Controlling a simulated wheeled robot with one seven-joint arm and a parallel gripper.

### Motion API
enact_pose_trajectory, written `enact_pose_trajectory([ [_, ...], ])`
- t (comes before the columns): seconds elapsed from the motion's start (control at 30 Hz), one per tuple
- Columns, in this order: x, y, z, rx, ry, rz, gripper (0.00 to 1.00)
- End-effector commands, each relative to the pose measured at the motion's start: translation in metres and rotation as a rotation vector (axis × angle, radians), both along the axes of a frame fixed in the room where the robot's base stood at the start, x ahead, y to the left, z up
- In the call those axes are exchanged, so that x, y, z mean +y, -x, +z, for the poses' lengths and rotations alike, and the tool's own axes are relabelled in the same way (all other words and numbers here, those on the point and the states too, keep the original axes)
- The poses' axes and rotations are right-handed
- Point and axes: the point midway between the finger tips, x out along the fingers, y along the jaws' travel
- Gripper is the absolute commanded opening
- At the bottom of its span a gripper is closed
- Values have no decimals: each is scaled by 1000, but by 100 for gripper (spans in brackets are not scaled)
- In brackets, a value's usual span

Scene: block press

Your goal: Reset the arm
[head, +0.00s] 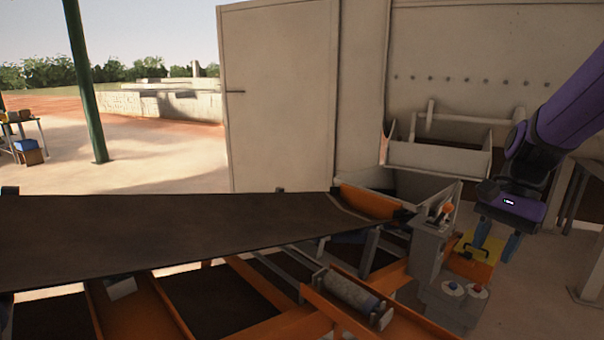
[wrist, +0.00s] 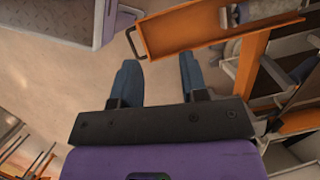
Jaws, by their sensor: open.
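My gripper (head: 497,241) hangs from my purple arm at the right of the head view, pointing down. Its two blue fingers are apart with nothing between them. In the wrist view the open fingers (wrist: 158,68) are over bare floor. In that view, an orange panel (wrist: 190,32) with a dark handle (wrist: 135,42) lies just beyond the fingertips. In the head view the fingers overlap a yellow panel (head: 482,246); I cannot tell whether they touch it.
A grey control post (head: 428,250) with a lever stands left of my gripper, with a button box (head: 452,301) below. A dark conveyor belt (head: 170,232) fills the left. A pale metal hopper (head: 438,157) stands behind. Open floor shows at the right.

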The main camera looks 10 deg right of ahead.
Motion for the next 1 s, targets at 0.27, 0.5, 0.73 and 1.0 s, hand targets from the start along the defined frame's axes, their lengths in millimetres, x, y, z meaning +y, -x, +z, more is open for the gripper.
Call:
enact_pose_trajectory([
  [0.27,44,24,44,-266,146,366,40],
  [0.5,74,51,72,-483,287,675,40],
  [0.73,93,75,91,-653,414,917,40],
  [1.0,100,86,98,-722,474,1021,40],
])
